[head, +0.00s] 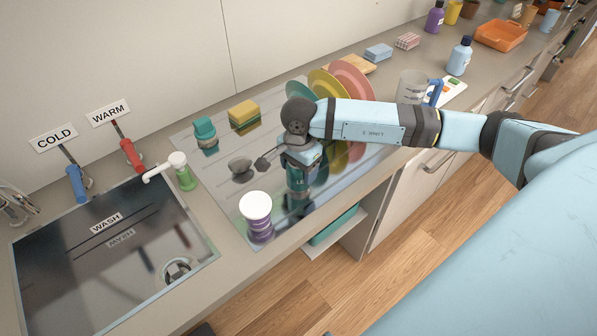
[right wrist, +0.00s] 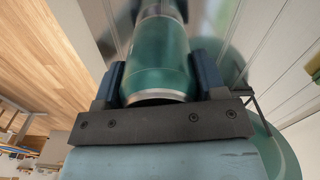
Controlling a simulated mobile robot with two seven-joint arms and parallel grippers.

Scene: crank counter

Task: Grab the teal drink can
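The teal drink can (head: 298,181) stands upright at the shiny metal drainboard, right of a white-and-purple cup. My right gripper (head: 301,158) reaches down over it from above and hides its top in the head view. In the right wrist view the teal can (right wrist: 160,62) with its silver rim lies between the two dark fingers of my right gripper (right wrist: 160,75). My left gripper is not in view.
The white-and-purple cup (head: 257,215) stands close to the left of the can. Colored plates (head: 352,82) stand behind my right arm. A dark spoon (head: 241,165), yellow sponge (head: 244,114) and teal-lidded container (head: 204,132) are farther back. The sink (head: 60,275) is left.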

